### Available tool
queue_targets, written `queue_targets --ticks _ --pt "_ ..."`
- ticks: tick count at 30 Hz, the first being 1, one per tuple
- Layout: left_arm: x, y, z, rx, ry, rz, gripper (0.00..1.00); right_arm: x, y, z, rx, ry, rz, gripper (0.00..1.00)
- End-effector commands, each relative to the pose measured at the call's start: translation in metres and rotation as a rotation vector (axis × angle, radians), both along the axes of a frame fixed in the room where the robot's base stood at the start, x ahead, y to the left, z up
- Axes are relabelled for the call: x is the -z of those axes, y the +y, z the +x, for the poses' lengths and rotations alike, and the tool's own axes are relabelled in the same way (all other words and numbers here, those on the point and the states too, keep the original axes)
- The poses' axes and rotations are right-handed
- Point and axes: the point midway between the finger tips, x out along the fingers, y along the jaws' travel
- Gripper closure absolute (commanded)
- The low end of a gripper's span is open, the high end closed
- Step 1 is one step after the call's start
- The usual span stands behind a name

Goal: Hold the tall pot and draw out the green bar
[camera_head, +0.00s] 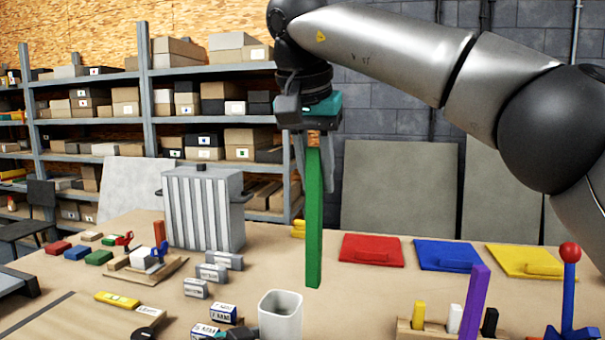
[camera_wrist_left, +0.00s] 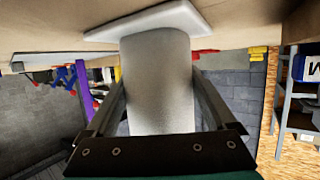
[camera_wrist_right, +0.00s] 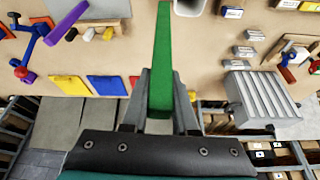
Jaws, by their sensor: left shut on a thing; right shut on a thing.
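The tall pot (camera_head: 281,315) is a pale, open-topped vessel standing at the bottom of the head view. In the left wrist view the pot (camera_wrist_left: 158,85) shows as a pale column with a wide flat base. My left gripper (camera_wrist_left: 160,100) is shut on its sides. My right gripper (camera_head: 314,140) is shut on the upper end of the long green bar (camera_head: 314,220), which hangs nearly upright. The bar's lower end is clear of the pot, beside its rim to the right in the head view. The bar (camera_wrist_right: 165,50) also shows between the right fingers.
A grey ribbed box (camera_head: 203,208) stands on the table at the left. Red (camera_head: 371,249), blue (camera_head: 449,256) and yellow (camera_head: 525,261) panels lie at the back right. A wooden block with an upright purple bar (camera_head: 474,300) is at the front right. Small labelled boxes lie left of the pot.

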Motion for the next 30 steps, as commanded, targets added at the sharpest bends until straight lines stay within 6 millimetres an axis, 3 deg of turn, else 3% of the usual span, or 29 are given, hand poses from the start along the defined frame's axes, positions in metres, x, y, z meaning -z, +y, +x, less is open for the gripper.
queue_targets --ticks 30 --pt "0.001 0.000 0.000 0.000 0.002 0.001 0.73 -0.001 -0.076 -0.034 0.000 -0.002 0.002 1.00"
